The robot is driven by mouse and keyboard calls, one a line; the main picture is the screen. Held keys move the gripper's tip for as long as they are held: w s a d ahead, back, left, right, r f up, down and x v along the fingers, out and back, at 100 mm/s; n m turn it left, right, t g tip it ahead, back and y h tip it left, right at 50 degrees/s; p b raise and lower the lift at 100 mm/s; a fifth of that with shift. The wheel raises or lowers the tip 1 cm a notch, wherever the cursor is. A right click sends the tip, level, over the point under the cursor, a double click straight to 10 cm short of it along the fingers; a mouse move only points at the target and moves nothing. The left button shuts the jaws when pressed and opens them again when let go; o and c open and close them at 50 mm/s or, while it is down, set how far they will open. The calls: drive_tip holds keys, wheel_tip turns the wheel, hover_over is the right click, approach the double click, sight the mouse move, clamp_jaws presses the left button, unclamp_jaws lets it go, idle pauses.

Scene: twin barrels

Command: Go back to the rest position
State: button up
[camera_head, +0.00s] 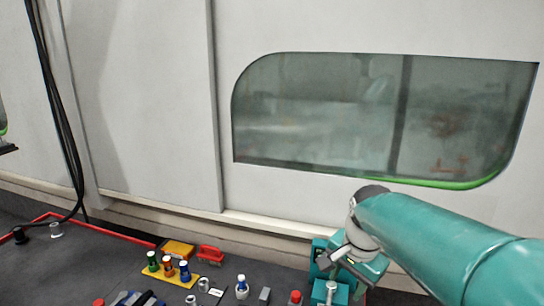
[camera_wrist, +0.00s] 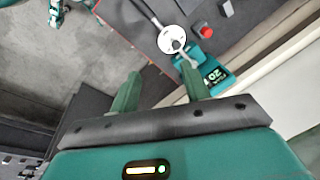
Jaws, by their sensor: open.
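My gripper (camera_wrist: 158,88) shows in the wrist view with its two green fingers spread apart. Nothing is seen held between them. In the head view my teal arm comes in from the right, and its end is over the right part of the dark worktop (camera_head: 110,262). My gripper's fingers cannot be clearly told there. In the wrist view a teal block marked 20 (camera_wrist: 214,76) lies beyond the right finger, with a white round disc (camera_wrist: 172,39) and a metal rod beside it. How far the fingers are from these cannot be told.
On the worktop in the head view stand a yellow holder (camera_head: 178,279) with small coloured bottles, a red item (camera_head: 210,254) and a blue-capped bottle (camera_head: 242,287). Black cables (camera_head: 62,130) hang at the left. A white wall with a window (camera_head: 310,110) rises behind.

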drive_tip(key=s+n+t, duration=0.3)
drive_tip(key=s+n, duration=0.6)
drive_tip(key=s, duration=0.6)
drive_tip(key=shift+s+a+r+n+h, duration=0.15)
drive_tip(key=shift+s+n+h, duration=0.15)
